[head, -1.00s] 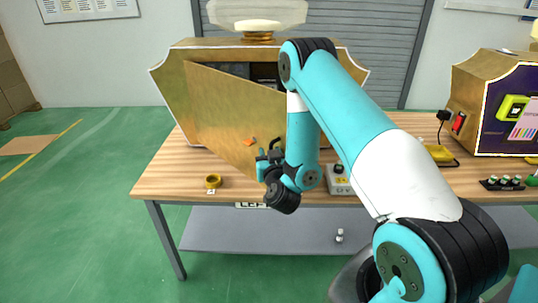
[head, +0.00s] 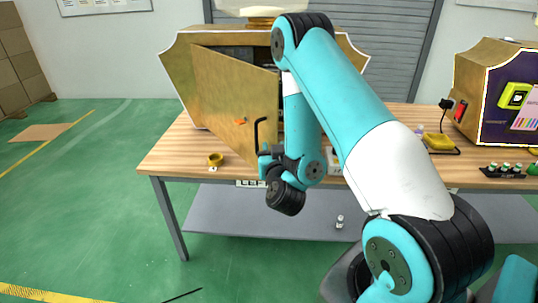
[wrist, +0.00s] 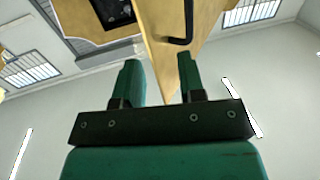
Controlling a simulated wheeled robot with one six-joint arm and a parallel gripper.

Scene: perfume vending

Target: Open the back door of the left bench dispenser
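The left bench dispenser (head: 180,75) is a gold cabinet with its back toward me. Its back door (head: 222,95) stands partly open, swung out toward me from the left side, with a dark gap behind its right edge. A black bent handle (head: 258,135) stands out from the door near that edge; it also shows at the top of the wrist view (wrist: 178,40). My gripper (head: 268,158) is at the door's lower right. In the wrist view its teal fingers (wrist: 158,80) are apart, with the door's edge appearing between them. I cannot tell whether they touch the door.

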